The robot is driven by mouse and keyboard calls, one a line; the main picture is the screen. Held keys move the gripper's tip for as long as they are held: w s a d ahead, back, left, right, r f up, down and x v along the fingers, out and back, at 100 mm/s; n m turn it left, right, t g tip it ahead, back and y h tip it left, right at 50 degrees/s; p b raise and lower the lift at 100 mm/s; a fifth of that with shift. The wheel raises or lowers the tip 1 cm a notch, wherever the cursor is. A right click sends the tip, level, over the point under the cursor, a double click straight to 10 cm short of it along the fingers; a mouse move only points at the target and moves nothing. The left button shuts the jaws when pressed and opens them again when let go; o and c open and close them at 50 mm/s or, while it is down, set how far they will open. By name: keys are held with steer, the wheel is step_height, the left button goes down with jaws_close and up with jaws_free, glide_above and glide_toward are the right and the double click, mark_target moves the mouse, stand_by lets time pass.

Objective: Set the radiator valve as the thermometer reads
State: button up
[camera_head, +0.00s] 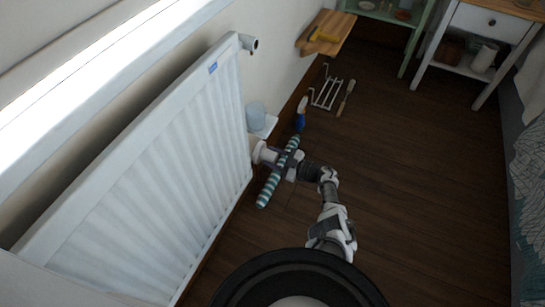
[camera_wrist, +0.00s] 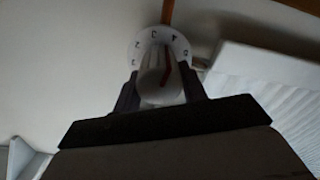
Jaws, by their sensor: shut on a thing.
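The white radiator (camera_head: 150,170) fills the left of the head view, and part of it shows at the right of the wrist view (camera_wrist: 270,85). The radiator valve (camera_wrist: 160,75) is a pale knob with a red-brown mark, in front of a white numbered dial (camera_wrist: 140,42). The mark points up and slightly right, roughly towards the 4; the exact reading is too dark to tell. My gripper (camera_wrist: 160,98) is shut on the knob, one finger on each side. I cannot make out a thermometer.
A blue bottle (camera_head: 301,112), a wire rack (camera_head: 325,94) and a wooden-handled tool (camera_head: 346,97) are along the wall. A wooden shelf (camera_head: 310,45) juts out beyond. The dark floor (camera_head: 430,180) at right is clear.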

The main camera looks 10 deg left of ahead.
steer(key=shift+m, duration=0.8)
steer(key=shift+d, duration=0.1)
steer(key=o, duration=1)
steer(key=s+d, duration=0.1)
steer(key=d, duration=0.8)
steer(key=s+d, duration=0.1)
steer(key=d, duration=0.3)
steer(key=shift+s+d, duration=0.25)
steer(key=shift+s, duration=0.05)
